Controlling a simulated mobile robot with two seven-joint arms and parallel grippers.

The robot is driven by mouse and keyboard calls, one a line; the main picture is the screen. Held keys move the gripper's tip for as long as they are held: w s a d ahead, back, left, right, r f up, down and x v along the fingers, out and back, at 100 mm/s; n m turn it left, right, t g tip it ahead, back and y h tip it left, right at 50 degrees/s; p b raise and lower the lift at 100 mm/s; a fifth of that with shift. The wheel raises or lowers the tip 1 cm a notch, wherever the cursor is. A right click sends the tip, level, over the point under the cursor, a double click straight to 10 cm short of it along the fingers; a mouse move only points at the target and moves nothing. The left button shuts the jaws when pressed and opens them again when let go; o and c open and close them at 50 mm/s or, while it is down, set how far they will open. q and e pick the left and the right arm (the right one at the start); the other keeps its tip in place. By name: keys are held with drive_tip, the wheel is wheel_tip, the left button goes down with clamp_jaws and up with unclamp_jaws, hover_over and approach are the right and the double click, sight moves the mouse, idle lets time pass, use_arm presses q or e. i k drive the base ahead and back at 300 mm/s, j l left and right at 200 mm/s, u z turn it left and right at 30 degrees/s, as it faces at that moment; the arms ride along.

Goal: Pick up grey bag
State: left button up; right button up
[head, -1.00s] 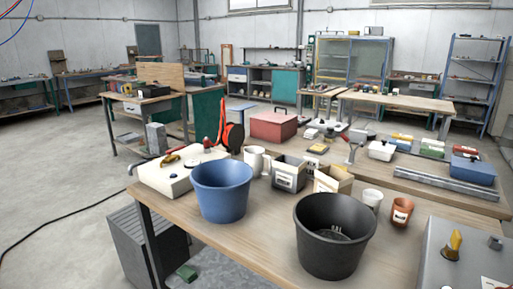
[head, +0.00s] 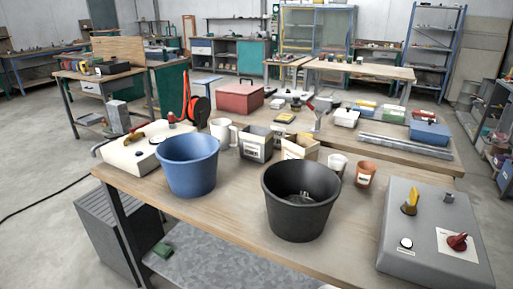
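A grey, box-shaped, open-topped bag (head: 257,143) with a white label stands on the near wooden table (head: 225,225), and is the only thing that looks like the grey bag. It is behind the gap between a blue bucket (head: 188,166) and a black bucket (head: 298,205). A tan bag (head: 299,147) stands close to its right and a white mug (head: 222,133) to its left. Neither of my grippers is in view.
A grey control box (head: 432,235) with a yellow switch and a red knob sits at the table's right end. A white cup (head: 338,164) and an orange-brown cup (head: 365,174) stand right of the bags. A cream box (head: 133,153) is at the left end.

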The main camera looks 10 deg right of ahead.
sight(255, 142)
drive_tip(key=i+j, duration=0.8)
drive_tip(key=j, duration=0.15)
